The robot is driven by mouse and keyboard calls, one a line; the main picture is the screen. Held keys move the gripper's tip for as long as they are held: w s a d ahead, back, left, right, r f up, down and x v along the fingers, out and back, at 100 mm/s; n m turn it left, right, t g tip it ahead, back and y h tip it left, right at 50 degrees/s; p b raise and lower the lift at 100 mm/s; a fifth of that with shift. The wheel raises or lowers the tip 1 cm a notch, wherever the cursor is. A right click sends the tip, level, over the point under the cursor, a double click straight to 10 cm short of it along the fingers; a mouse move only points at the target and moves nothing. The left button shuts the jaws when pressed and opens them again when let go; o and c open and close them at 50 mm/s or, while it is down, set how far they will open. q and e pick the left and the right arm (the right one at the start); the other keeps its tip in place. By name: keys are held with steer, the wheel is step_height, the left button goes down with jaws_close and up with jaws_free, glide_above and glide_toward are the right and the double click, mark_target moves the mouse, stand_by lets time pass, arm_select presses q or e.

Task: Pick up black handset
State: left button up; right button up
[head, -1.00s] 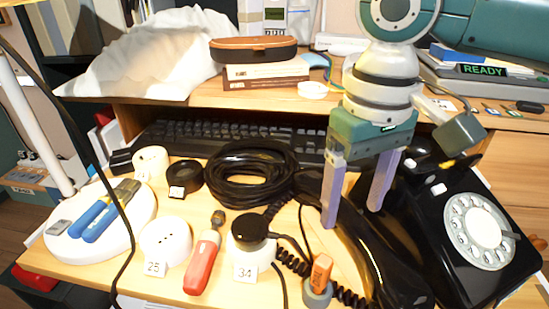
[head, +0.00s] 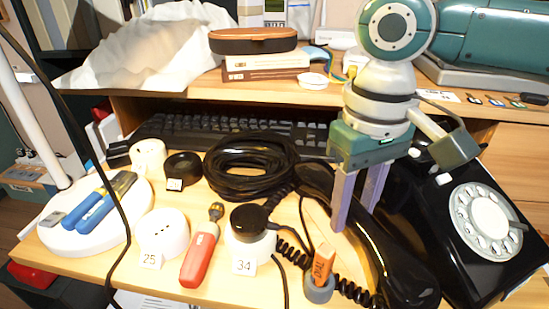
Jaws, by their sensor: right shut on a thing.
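The black handset (head: 384,246) lies slanted on the wooden desk, just left of the black dial phone (head: 447,222) with its white dial. Its coiled cord runs down on its left side. My right gripper (head: 354,222) comes down from above, its two pale purple fingers closed around the middle of the handset. My left gripper is not in view.
A keyboard (head: 238,132) sits behind. A raised shelf with boxes (head: 265,66) spans the back.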

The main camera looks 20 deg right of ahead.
jaws_close()
steer(key=shift+r, duration=0.1)
